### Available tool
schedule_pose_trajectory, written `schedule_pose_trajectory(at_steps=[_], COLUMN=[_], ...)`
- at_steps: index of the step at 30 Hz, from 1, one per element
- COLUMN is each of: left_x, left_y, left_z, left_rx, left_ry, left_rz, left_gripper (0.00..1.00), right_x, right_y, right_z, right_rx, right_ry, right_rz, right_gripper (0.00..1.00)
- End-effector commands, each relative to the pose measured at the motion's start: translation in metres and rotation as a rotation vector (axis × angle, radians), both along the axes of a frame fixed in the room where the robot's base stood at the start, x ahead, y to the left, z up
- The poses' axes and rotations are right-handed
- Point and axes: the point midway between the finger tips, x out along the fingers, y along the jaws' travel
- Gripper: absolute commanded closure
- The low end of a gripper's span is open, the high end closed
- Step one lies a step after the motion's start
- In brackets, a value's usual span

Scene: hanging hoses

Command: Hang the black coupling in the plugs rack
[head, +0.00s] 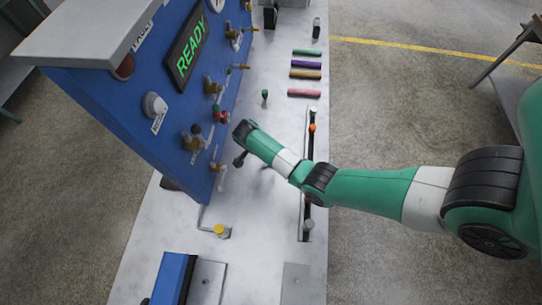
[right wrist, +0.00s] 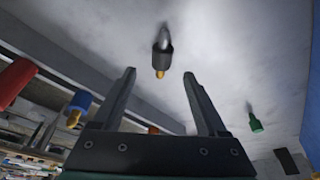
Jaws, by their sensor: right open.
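The black coupling (right wrist: 162,58), a dark sleeve with a yellow tip, shows in the right wrist view. It lies in line with the gap between the fingertips of my right gripper (right wrist: 160,74). The fingers are spread on either side, not closed on it; I cannot tell how far beyond the tips it is. In the head view my right gripper (head: 240,146) is beside the blue panel (head: 170,95), above the white table, and I cannot pick out the coupling there. I cannot tell which fixture is the plugs rack. My left gripper is not in view.
The panel carries several brass fittings and a READY display (head: 190,52). Several coloured bars (head: 305,77) lie on the white table (head: 275,225). A green plug (right wrist: 256,124), a blue coupling (right wrist: 78,104) and a red piece (right wrist: 14,82) surround the right gripper.

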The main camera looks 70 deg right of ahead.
Motion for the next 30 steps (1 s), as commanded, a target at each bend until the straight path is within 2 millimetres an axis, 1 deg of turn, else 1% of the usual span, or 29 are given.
schedule_pose_trajectory(at_steps=[1, 5, 8, 10, 12, 14, 16, 22, 26, 27, 29, 30], left_x=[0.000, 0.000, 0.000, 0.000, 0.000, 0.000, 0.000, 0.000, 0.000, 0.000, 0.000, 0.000], left_y=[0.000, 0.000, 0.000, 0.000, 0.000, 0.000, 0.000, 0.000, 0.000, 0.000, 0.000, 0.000], left_z=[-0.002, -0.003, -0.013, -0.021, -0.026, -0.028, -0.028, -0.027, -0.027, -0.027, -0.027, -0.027], left_rx=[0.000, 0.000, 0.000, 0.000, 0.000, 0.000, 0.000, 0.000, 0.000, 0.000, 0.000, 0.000], left_ry=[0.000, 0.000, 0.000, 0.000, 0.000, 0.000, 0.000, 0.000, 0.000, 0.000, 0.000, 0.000], left_rz=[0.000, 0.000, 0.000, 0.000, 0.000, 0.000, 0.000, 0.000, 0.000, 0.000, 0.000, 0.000], left_gripper=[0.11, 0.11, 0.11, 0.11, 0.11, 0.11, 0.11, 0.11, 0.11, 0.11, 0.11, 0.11], right_x=[0.000, 0.000, -0.002, -0.002, -0.004, -0.005, -0.006, -0.006, -0.006, -0.006, -0.006, -0.006], right_y=[-0.001, -0.001, -0.004, -0.006, -0.009, -0.011, -0.012, -0.012, -0.012, -0.012, -0.012, -0.012], right_z=[-0.003, -0.006, -0.022, -0.036, -0.046, -0.051, -0.054, -0.053, -0.053, -0.053, -0.053, -0.053], right_rx=[0.000, 0.000, 0.001, 0.001, 0.001, 0.000, 0.000, 0.000, 0.000, 0.000, 0.000, 0.000], right_ry=[0.000, -0.002, 0.001, 0.001, 0.001, 0.000, -0.001, -0.002, -0.002, -0.002, -0.002, -0.002], right_rz=[0.000, 0.001, 0.000, 0.000, 0.000, -0.001, 0.000, 0.001, 0.001, 0.001, 0.001, 0.001], right_gripper=[0.24, 0.24, 0.24, 0.24, 0.24, 0.24, 0.24, 0.24, 0.48, 0.55, 0.66, 0.73])
